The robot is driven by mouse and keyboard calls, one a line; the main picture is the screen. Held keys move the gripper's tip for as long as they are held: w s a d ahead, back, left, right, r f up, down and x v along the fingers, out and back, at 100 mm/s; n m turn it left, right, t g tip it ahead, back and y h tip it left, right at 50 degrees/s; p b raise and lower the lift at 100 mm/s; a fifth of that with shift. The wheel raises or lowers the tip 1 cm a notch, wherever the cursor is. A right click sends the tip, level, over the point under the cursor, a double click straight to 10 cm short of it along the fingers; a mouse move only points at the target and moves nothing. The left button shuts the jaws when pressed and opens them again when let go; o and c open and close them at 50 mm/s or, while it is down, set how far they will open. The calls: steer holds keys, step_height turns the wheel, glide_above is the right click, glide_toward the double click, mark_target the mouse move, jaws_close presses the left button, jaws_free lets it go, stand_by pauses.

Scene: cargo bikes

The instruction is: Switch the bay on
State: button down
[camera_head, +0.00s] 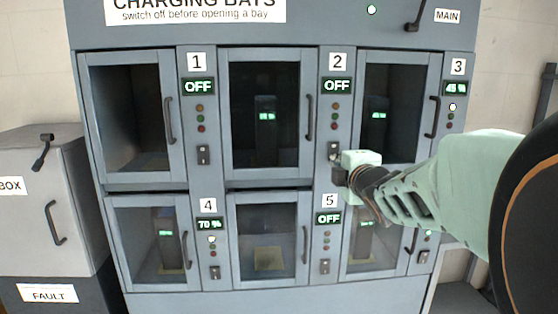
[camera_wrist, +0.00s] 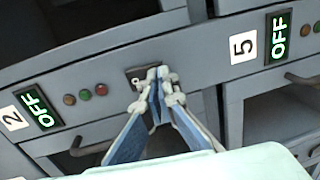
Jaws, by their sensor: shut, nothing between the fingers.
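The bay cabinet (camera_head: 270,302) has numbered glass-doored bays, each with a display, lights and a small switch. The bay 2 display (camera_head: 336,86) reads OFF; it also shows in the wrist view (camera_wrist: 40,106). A battery with a green readout (camera_head: 266,117) stands behind bay 2's closed door. My gripper (camera_wrist: 160,76) is shut and empty, its fingertips at the right side of the bay 2 switch (camera_wrist: 136,78). I cannot tell whether they touch it. In the head view the bay 2 switch (camera_head: 334,148) shows just above my gripper (camera_head: 340,174).
The bay 1 display (camera_head: 198,87) and bay 5 display (camera_head: 328,218) read OFF. Bay 3 reads 45 %, bay 4 70 %. My arm hides part of the lower right bay. A MAIN lever (camera_head: 415,22) is at the top right; a grey box (camera_head: 35,225) stands left.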

steer(key=shift+f+b, duration=0.15)
steer(key=shift+b, duration=0.15)
steer(key=b, duration=0.4)
steer(key=shift+w+f+t, duration=0.3)
steer(key=shift+w+t, duration=0.1)
steer(key=shift+r, duration=0.35)
steer(key=shift+r+p, duration=0.15)
steer(key=shift+p, duration=0.45)
steer(key=p, duration=0.4)
steer(key=shift+s+r+g, duration=0.3)
steer(key=shift+s+g, duration=0.05)
steer(key=shift+g, duration=0.05)
